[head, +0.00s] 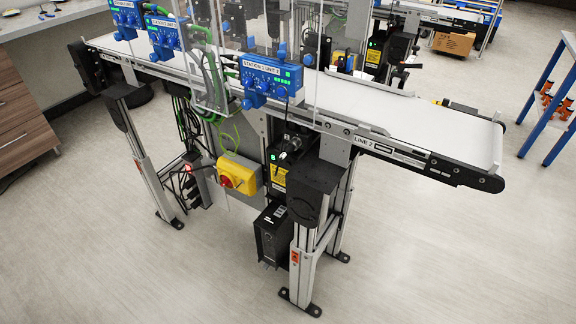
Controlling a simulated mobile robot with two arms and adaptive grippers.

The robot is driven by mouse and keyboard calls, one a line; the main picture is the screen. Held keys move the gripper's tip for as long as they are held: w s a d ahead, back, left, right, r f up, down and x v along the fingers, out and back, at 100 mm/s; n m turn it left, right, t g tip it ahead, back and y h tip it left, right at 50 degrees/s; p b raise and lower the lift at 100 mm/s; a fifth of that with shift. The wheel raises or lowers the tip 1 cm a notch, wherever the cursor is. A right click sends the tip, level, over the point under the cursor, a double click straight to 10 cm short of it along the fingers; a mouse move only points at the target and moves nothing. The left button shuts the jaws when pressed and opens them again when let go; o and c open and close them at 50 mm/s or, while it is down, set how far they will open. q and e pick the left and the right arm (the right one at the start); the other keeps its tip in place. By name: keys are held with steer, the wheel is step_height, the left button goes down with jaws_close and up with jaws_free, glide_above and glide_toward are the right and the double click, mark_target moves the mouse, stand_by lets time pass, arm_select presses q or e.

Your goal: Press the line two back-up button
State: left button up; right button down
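The line two conveyor (400,118) runs across the head view from upper left to right, with a white belt and a label reading LINE 2 on its near side rail. A yellow box with a red rotary knob (238,176) hangs below the belt near the middle. A small red light (188,170) glows on a grey box left of it. Blue control units (270,80) with knobs and green lights line the near edge of the belt. I cannot tell which part is the back-up button. Neither gripper is in view.
Metal legs (303,262) and a black box (272,235) stand on the floor under the conveyor. A counter with wooden drawers (22,118) is at the left. A blue rack (553,105) is at the right. The foreground floor is clear.

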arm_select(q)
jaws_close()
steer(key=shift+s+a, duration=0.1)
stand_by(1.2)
